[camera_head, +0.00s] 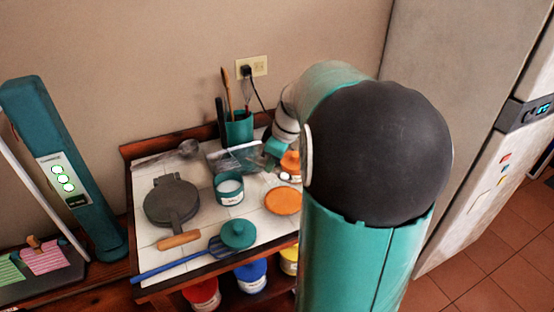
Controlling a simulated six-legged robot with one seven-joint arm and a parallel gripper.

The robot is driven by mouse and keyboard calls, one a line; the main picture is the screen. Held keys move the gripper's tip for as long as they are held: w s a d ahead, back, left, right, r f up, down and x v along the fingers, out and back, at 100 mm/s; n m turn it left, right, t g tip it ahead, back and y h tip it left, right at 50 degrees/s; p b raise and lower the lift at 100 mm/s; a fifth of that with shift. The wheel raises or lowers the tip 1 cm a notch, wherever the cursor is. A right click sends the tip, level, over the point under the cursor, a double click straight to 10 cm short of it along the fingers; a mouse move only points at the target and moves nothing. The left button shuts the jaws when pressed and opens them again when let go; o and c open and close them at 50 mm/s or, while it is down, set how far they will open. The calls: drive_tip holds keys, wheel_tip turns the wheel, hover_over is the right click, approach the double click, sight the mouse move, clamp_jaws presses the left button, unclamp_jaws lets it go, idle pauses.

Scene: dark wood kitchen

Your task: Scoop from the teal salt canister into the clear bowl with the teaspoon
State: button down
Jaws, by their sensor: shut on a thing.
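The teal salt canister (229,199) stands open on the white-tiled top, with white salt showing inside. Its teal lid (238,233) seems to be the one lying in front of it. A see-through, greyish shape behind the canister looks like the clear bowl (243,160), but its outline is unclear. My gripper (266,150) is at the back right of the canister, partly hidden by my own arm. It is shut on what appears to be the teaspoon, whose shape is too small and cluttered to make out. I cannot tell whether the spoon holds salt.
A dark round iron (172,203) with a wooden handle lies left. A small grey metal item (188,147) lies at the back left. A teal utensil holder (238,128) stands behind. An orange canister (290,163) and orange lid (283,201) are right. A blue-handled tool (180,264) lies along the front.

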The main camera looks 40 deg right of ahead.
sight(285, 176)
drive_tip(key=shift+s+d+f+t+y, duration=0.3)
drive_tip(key=shift+s+f+t, duration=0.1)
drive_tip(key=shift+t, duration=0.2)
drive_tip(key=shift+f+t, duration=0.15)
drive_tip(key=shift+t, duration=0.15)
drive_tip(key=t, duration=0.1)
drive_tip(key=s+t+y, duration=0.1)
drive_tip(key=shift+s+d+f+t+y, duration=0.2)
drive_tip(key=shift+d+f+t+y, duration=0.1)
drive_tip(key=shift+d+f+t, duration=0.1)
drive_tip(key=t, duration=0.1)
drive_tip(key=s+t+y, duration=0.1)
drive_tip(key=t, duration=0.1)
drive_tip(key=shift+s+d+r+y, duration=0.1)
drive_tip(key=shift+d+y, duration=0.1)
drive_tip(key=shift+y, duration=0.1)
drive_tip(key=g, duration=0.1)
drive_tip(key=w+a+g+h, duration=0.1)
drive_tip(key=g, duration=0.1)
drive_tip(key=shift+w+r, duration=0.1)
drive_tip(key=shift+w, duration=0.15)
drive_tip(key=shift+w+a+r+g+h, duration=0.2)
drive_tip(key=shift+w+g+h, duration=0.35)
drive_tip(key=shift+g+h, duration=0.4)
drive_tip(key=shift+w+a+r+g+h, duration=0.1)
drive_tip(key=shift+w+r+g+h, duration=0.15)
drive_tip(key=shift+g, duration=0.5)
drive_tip(key=shift+w+r+g+h, duration=0.1)
drive_tip(key=shift+r+g+h, duration=0.2)
drive_tip(key=shift+g, duration=0.4)
